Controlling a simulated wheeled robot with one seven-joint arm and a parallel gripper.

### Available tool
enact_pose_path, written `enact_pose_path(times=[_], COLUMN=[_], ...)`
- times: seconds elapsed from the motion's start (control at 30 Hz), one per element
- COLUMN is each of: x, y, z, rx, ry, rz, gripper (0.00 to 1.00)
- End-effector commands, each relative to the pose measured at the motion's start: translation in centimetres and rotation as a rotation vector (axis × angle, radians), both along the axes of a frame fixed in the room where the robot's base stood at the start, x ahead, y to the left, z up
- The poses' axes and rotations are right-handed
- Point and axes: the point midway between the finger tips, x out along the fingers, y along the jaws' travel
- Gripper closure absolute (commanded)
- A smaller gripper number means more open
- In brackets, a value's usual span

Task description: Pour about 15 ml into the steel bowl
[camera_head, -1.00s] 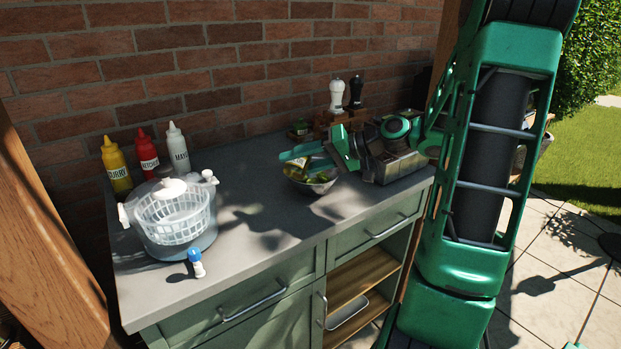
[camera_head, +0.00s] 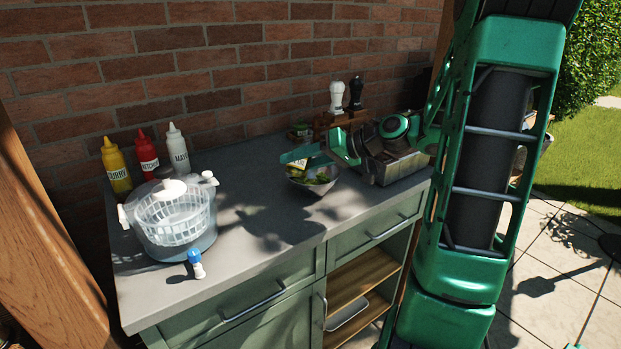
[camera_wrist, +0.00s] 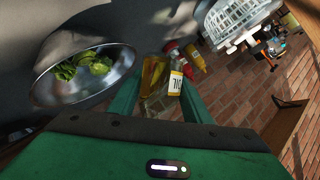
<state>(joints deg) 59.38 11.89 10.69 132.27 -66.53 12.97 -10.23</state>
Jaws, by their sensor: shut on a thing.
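The steel bowl (camera_head: 325,189) stands on the grey counter with green leaves in it; its shiny inside also shows in the wrist view (camera_wrist: 118,82). My gripper (camera_head: 297,155) is just above the bowl's back left side. In the wrist view its two green fingers (camera_wrist: 157,92) are shut on a clear oil bottle (camera_wrist: 153,78) with yellow liquid and a white label. The bottle also shows small beside the bowl's rim in the head view (camera_head: 300,164). Its mouth is not clear, and I cannot tell whether liquid is flowing.
A salad spinner (camera_head: 173,222), a blue-capped shaker (camera_head: 196,264), and mustard (camera_head: 117,168), ketchup (camera_head: 148,154) and mayonnaise (camera_head: 178,150) bottles stand at left. White (camera_head: 336,97) and black (camera_head: 356,93) mills stand behind my gripper. A steel container (camera_head: 402,166) is at right. The middle counter is clear.

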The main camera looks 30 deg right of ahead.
Motion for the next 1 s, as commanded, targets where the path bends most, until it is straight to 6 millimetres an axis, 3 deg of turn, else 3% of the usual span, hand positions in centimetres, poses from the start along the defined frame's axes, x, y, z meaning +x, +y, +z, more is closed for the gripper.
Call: enact_pose_path(times=[0.6,1.0], x=[-0.5,-0.6], y=[1.2,1.4], z=[-0.1,-0.5], rx=[-0.452,-0.615], ry=[-0.279,-0.38], rz=[0.001,0.0], gripper=[0.86,0.86])
